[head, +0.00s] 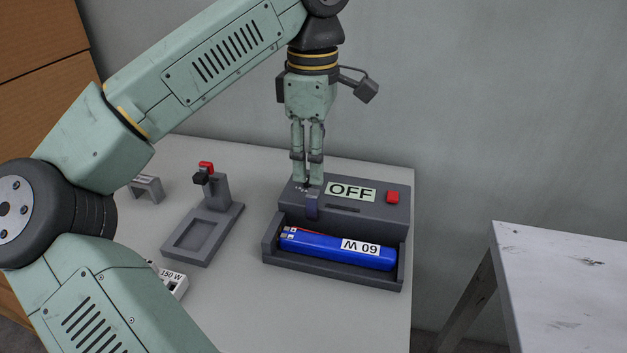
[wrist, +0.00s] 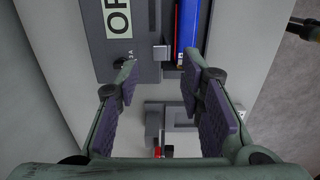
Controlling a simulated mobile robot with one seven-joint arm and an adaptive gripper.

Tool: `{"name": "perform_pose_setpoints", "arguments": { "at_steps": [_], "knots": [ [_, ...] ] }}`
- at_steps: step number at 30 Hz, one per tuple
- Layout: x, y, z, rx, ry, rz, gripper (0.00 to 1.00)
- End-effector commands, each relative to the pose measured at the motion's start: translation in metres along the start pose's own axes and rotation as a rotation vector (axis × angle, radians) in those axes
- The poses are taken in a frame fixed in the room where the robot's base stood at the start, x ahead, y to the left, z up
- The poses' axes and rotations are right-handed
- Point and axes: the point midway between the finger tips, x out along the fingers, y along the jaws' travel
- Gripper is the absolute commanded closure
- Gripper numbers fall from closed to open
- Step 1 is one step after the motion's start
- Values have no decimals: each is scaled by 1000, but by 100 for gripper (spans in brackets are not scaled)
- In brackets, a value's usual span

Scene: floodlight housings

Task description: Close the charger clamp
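The charger (head: 375,210) is a dark grey box with an OFF display and a red button (head: 392,197). A blue battery (head: 330,248), labelled 60 W upside down, lies in its front trough and shows in the wrist view (wrist: 187,30). A small blue-grey clamp piece (head: 312,208) stands at the charger's left part, behind the battery's left end; it appears in the wrist view (wrist: 162,52). I cannot tell its exact position. My gripper (head: 307,183) points down just above it. In the wrist view my gripper (wrist: 160,72) is open, with nothing between the fingers.
A grey fixture with a red-handled clamp (head: 212,225) stands left of the charger. A small grey bracket (head: 147,188) is further left. A white 150 W part (head: 174,281) is partly behind my arm. A separate white table (head: 565,270) stands right, across a gap.

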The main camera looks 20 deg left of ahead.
Motion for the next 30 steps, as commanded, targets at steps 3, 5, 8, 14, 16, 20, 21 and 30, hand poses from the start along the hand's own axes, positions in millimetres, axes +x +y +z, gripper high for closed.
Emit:
{"name": "perform_pose_setpoints", "arguments": {
  "at_steps": [3,5,8,14,16,20,21,30],
  "knots": [
    [21,-1,0,1,0,-1,65],
    [29,-1,0,0,1,-2,65],
    [39,0,0,-1,0,0,65],
    [48,0,0,-1,0,1,65],
    [48,0,0,-1,0,1,65],
    [48,0,0,-1,0,1,65],
    [47,0,0,-1,0,1,68],
    [47,0,0,-1,0,1,88]
  ]
}}
